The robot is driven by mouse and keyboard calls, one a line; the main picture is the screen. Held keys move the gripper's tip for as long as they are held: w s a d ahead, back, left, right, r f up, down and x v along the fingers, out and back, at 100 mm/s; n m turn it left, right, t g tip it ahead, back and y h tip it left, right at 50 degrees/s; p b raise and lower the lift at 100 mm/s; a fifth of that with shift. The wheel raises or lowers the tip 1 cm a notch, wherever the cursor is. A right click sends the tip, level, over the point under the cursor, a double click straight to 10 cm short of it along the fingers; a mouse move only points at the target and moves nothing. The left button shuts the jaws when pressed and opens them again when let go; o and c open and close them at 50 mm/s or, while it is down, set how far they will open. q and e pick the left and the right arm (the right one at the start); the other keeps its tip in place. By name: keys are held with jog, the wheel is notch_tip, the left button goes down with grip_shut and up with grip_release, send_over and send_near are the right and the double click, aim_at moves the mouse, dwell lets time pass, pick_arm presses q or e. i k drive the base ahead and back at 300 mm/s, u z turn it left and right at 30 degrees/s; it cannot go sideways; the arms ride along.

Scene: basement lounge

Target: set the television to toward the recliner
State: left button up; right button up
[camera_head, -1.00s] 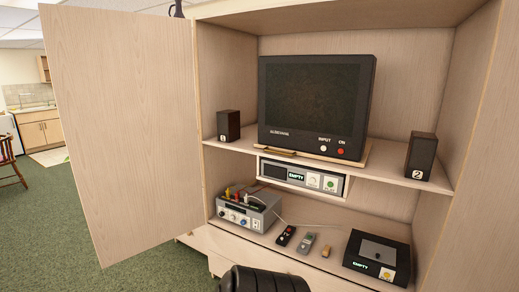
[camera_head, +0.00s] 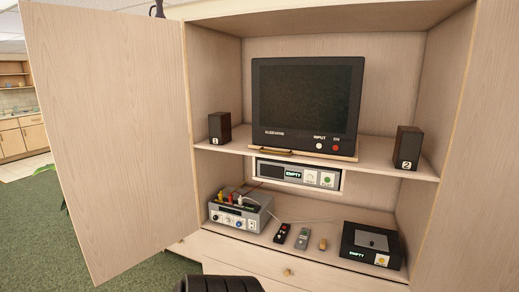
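The television (camera_head: 307,103) stands on the upper shelf of the open cabinet, its dark screen facing out toward me. Its front has buttons labelled INPUT and ON. It rests on a thin wooden board (camera_head: 300,153) with a dark and brass-coloured handle at the front left edge. No recliner can be made out. A black ribbed part (camera_head: 218,284) at the bottom edge may be part of my own arm. Neither gripper's fingers show.
The left cabinet door (camera_head: 112,130) stands open. Speakers (camera_head: 220,128) and (camera_head: 407,148) flank the television. A player reading EMPTY (camera_head: 298,174) hangs below the shelf. A grey box with plugs (camera_head: 240,211), remotes (camera_head: 302,238) and a black box (camera_head: 371,246) sit lower. Green carpet lies left.

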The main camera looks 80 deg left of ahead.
aim_at(300, 103)
jog(key=u, duration=1.7)
jog(key=i, duration=1.65)
